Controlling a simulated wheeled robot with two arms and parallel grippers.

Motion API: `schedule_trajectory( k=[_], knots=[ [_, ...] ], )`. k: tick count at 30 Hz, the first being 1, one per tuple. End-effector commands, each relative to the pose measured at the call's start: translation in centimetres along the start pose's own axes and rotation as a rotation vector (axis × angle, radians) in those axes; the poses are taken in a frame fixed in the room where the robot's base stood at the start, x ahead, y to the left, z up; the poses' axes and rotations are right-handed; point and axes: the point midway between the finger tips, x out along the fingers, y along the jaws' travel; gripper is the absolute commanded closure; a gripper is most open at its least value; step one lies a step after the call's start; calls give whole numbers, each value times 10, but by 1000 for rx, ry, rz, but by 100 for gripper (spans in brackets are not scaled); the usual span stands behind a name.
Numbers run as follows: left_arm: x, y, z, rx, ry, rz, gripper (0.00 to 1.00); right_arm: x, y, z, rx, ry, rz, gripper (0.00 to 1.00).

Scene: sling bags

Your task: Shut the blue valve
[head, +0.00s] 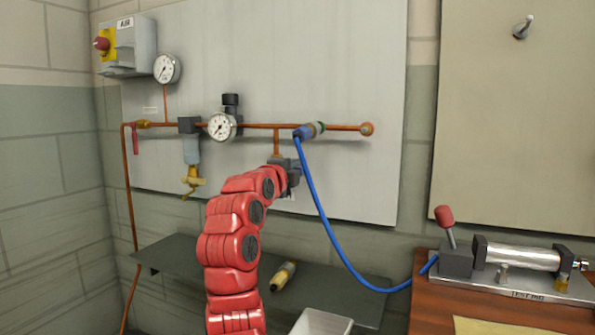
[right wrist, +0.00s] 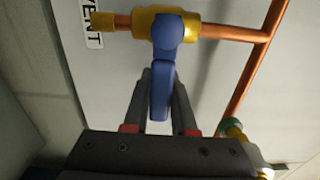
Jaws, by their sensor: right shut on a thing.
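In the right wrist view, the blue valve has a blue lever (right wrist: 162,82) mounted on a brass body (right wrist: 188,27) in a short copper pipe. The lever lies across that pipe, at roughly a right angle to it in this view. My right gripper (right wrist: 164,100) is shut on the lever, with one dark finger on each side. In the head view, my right gripper (head: 285,174) is at the foot of the copper branch (head: 277,141) below the main pipe. It hides the blue valve there. My left gripper is not in view.
The copper main (head: 255,126) carries a gauge (head: 222,126) and a red-handled valve (head: 135,138). A blue hose (head: 327,232) hangs right of my gripper and runs to the test rig (head: 515,268). A dark shelf (head: 185,262) is below.

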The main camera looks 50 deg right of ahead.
Motion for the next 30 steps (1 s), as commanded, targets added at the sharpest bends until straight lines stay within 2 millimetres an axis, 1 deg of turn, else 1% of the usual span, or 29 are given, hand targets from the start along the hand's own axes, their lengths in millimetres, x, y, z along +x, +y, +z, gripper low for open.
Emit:
schedule_trajectory(
  k=[7,8,12,13,23,26,29,30],
  knots=[
    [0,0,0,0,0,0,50,0,2,0,0,0,5,100],
    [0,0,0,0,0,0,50,0,2,0,-1,0,5,72],
    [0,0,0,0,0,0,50,0,2,0,-1,0,4,47],
    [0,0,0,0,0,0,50,0,2,0,-1,0,4,45],
    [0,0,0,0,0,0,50,-2,0,0,-1,0,1,45],
    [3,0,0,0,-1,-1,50,-10,-2,1,0,-1,-3,45],
    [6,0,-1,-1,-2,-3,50,-24,-1,1,-2,-1,0,45],
    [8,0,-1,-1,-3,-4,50,-32,-1,1,-1,-2,-2,45]
  ],
)
